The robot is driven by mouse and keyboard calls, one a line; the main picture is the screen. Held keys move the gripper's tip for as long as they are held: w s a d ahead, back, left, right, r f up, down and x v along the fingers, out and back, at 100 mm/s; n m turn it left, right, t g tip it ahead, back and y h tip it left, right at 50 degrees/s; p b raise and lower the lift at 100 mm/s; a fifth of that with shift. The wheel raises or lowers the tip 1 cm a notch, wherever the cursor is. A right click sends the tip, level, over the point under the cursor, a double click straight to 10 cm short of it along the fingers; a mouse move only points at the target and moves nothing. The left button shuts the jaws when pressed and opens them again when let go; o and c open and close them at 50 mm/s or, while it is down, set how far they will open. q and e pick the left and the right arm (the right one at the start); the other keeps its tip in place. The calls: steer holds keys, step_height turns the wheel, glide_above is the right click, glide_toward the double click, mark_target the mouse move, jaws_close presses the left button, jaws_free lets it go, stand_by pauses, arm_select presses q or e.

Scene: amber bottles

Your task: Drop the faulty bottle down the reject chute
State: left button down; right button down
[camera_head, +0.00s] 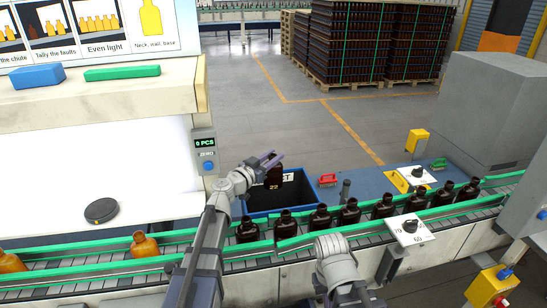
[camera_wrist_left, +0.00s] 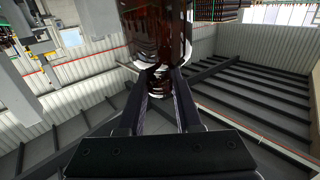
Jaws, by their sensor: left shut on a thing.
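My left gripper (camera_head: 268,161) is shut on a dark amber bottle (camera_head: 274,177). The bottle hangs over the blue reject chute (camera_head: 312,193), in front of its white label, which it partly covers. In the left wrist view the bottle (camera_wrist_left: 155,35) is glossy dark brown, its narrower end between the fingers (camera_wrist_left: 161,85). I cannot make out a fault on it. My right arm shows at the lower middle of the head view, but its gripper fingers are hidden.
Several dark bottles (camera_head: 320,218) stand on the green-railed conveyor (camera_head: 420,214), with lighter amber ones (camera_head: 145,245) at left. A black round puck (camera_head: 101,210) lies on the white inspection booth floor. A red-handled brush (camera_head: 327,181) lies right of the chute. Crated bottles (camera_head: 350,45) stand behind.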

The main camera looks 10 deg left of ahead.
arm_select(q)
step_height(320, 180, down, 4)
steer(key=b, duration=0.2)
steer(key=shift+r+b, duration=0.2)
steer(key=shift+b, duration=0.15)
steer(key=c, duration=0.5)
jaws_free()
steer(key=v, duration=0.8)
steer(key=shift+r, duration=0.15)
stand_by(0.5)
